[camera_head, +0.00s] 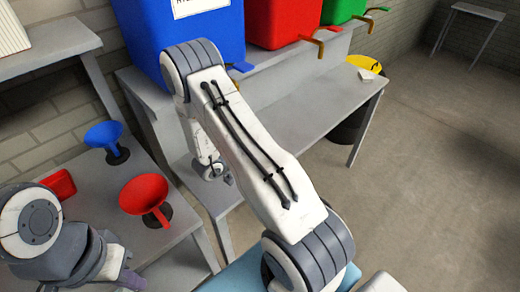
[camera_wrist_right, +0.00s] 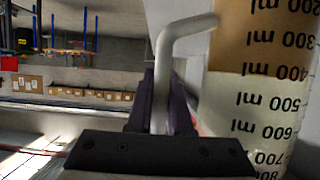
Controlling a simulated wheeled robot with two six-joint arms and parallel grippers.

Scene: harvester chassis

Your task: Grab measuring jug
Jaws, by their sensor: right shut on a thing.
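The measuring jug (camera_wrist_right: 255,110) fills the right side of the right wrist view, with ml marks that read upside down there. It is brown from the low marks to about 400 ml and pale beyond. My right gripper (camera_wrist_right: 160,105) has its purple fingers shut on the jug's pale bent handle (camera_wrist_right: 185,35).
A blue funnel (camera_head: 105,138) and a red funnel (camera_head: 146,198) stand on the left grey table, near a small red item (camera_head: 58,184). Blue (camera_head: 215,35), red (camera_head: 282,20) and green (camera_head: 340,10) containers with taps stand on a raised shelf. Open floor lies right.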

